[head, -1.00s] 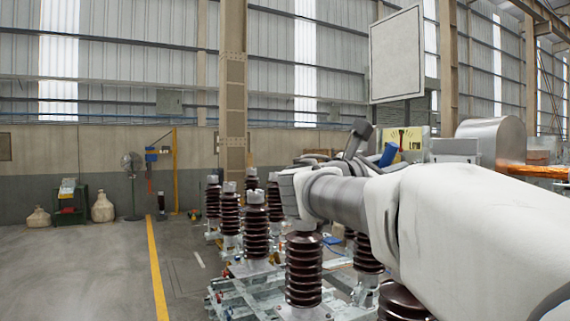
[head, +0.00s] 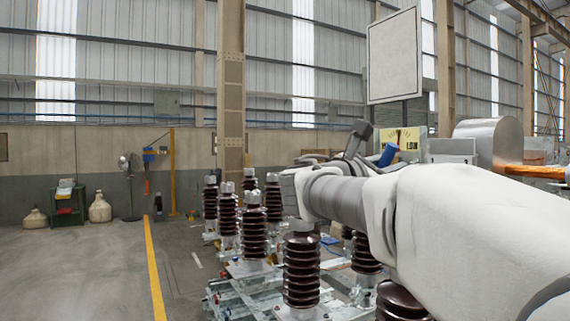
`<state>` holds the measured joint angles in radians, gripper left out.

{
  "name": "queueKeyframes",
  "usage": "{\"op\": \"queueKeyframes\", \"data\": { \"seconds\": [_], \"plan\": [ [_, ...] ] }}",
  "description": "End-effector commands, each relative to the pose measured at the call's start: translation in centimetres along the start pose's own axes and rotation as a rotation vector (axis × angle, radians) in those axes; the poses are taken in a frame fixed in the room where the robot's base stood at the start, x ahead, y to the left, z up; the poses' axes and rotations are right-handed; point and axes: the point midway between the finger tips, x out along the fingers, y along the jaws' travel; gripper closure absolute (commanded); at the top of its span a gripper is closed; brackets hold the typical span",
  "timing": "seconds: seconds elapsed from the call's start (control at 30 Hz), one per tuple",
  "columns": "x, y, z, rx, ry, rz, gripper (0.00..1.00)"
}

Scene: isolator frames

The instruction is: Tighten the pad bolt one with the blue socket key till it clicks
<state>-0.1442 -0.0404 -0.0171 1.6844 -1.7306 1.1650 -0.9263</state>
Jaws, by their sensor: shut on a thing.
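My arm (head: 440,220) reaches in from the right, and its wrist hides much of my gripper (head: 362,150). A blue piece (head: 388,154), which looks like the blue socket key, shows just behind the wrist. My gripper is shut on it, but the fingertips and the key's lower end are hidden. A yellowish dial (head: 409,142) with a needle and the word LOW stands behind the key. I cannot make out pad bolt one; the arm covers that area.
Several brown ribbed insulators (head: 301,268) stand on a pale metal frame (head: 246,294) below and left of my wrist. A metal cylinder (head: 489,140) and a copper bar (head: 528,172) lie behind my arm.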

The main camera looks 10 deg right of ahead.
Motion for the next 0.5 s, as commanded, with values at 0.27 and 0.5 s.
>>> {"op": "queueKeyframes", "data": {
  "seconds": [0.27, 0.5],
  "plan": [
    [0.7, -0.1, 0.1, 0.001, -0.001, 0.000, 1.00],
    [1.3, -0.3, 0.1, 0.001, -0.001, 0.000, 1.00]
  ]
}}
